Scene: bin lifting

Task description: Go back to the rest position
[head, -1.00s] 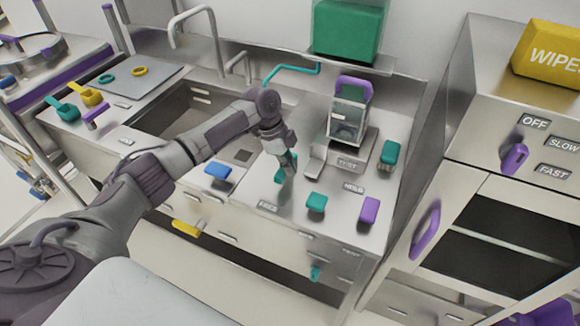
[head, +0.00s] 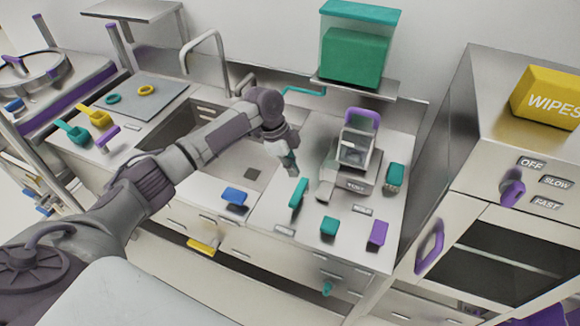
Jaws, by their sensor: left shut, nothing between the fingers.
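My left gripper (head: 291,166) is shut and empty. It hangs above the steel counter (head: 265,205), with its arm reaching in from the left across the sink. A teal upright piece (head: 298,193) stands on the counter just below the fingertips, and a gap shows between them. My right gripper is not in view.
On the counter are a machine with a purple handle (head: 361,119), a blue block (head: 235,196), a teal block (head: 328,226) and a purple block (head: 377,233). A steel cabinet (head: 500,190) with a yellow wipes box (head: 545,95) stands at the right. The sink (head: 180,130) lies behind my arm.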

